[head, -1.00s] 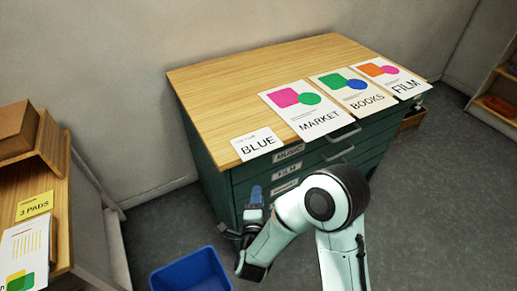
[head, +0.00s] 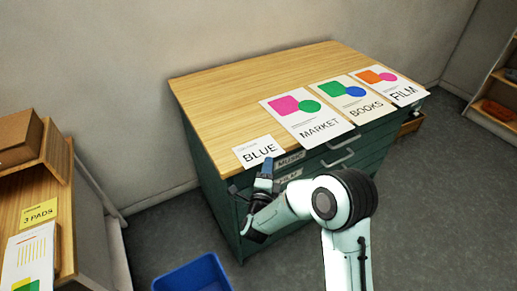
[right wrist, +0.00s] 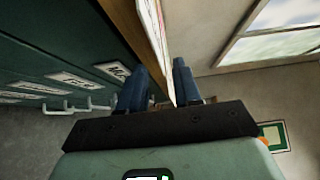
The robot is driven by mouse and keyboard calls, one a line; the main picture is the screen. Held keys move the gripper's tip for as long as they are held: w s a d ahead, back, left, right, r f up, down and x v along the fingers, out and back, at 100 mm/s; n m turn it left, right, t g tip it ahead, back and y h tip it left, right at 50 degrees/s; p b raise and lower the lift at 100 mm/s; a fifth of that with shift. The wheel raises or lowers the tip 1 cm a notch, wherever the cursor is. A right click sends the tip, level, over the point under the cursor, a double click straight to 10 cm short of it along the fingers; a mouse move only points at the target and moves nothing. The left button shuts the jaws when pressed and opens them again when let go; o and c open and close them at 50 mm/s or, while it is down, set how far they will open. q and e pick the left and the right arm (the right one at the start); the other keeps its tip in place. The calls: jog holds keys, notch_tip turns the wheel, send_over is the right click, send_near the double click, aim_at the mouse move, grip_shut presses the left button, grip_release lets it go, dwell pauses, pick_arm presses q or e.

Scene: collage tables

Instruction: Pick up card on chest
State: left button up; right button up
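The small white card reading BLUE (head: 257,151) lies flat at the front left corner of the wooden top of the green chest (head: 215,100). My right gripper (head: 266,165) is just in front of the card's front edge. In the right wrist view the blue fingers of my right gripper (right wrist: 160,66) stand apart. A thin pale sheet edge (right wrist: 163,65) runs down between them, past the chest top's edge; it appears to be the card. I cannot tell whether either finger touches it. My left gripper is not in view.
Poster cards MARKET (head: 318,129), BOOKS (head: 354,109) and FILM (head: 404,95) lie along the chest's front edge. Drawer handles (head: 338,158) stick out below. A blue bin (head: 192,273) is on the floor. A wooden desk (head: 62,190) with papers is at left.

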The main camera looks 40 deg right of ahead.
jog(key=shift+x, duration=1.05)
grip_shut()
